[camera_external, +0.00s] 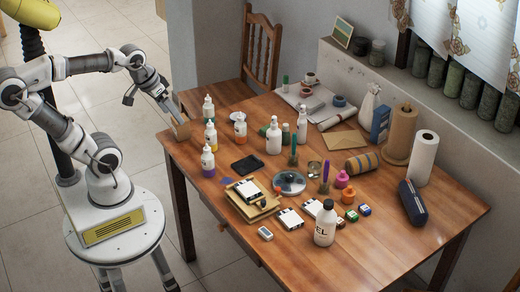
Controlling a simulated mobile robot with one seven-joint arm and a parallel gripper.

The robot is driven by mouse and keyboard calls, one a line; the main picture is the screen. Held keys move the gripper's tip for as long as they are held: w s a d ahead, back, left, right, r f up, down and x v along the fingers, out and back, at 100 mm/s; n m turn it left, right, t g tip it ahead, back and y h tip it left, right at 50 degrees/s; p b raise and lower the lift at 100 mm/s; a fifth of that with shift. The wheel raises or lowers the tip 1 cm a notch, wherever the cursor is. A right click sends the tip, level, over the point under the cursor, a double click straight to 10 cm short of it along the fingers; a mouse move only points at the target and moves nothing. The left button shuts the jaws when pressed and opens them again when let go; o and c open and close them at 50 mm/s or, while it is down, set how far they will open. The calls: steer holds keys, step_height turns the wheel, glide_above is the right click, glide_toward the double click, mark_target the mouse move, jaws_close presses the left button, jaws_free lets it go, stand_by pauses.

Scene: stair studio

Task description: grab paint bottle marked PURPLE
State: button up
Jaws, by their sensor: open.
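A squeeze bottle with purple contents and a white nozzle (208,163) stands upright near the left edge of the wooden table. Its label is too small to read. The gripper is open, and no held object shows. Its fingertips are small and hard to make out.
The table (375,262) is crowded: a dark flat slab (247,164), white pump bottle (273,138), glass lid-like disc (289,183), large white bottle (325,225) and paper rolls (423,158). A chair (260,55) stands behind. Tabletop is bare at the front.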

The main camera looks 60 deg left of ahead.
steer(key=w+a+f+n+g+h+b, duration=0.2)
steer(key=w+a+f+n+g+b, duration=0.15)
steer(key=f+n, duration=0.35)
steer(key=n+t+h+b, duration=0.6)
steer(key=n+t+h, duration=0.2)
steer(key=n, duration=1)
glide_toward(208, 161)
steer(key=shift+g, duration=0.35)
steer(key=w+f+b, duration=0.1)
steer(key=w, duration=0.1)
steer(key=w+d+f+b, duration=0.1)
steer(key=w+f, duration=0.1)
steer(key=shift+d+f, duration=0.15)
steer(key=shift+b+x, duration=1)
steer(key=shift+x, duration=1.65)
steer(key=shift+w, duration=0.1)
steer(key=shift+c, duration=0.3)
jaws_close()
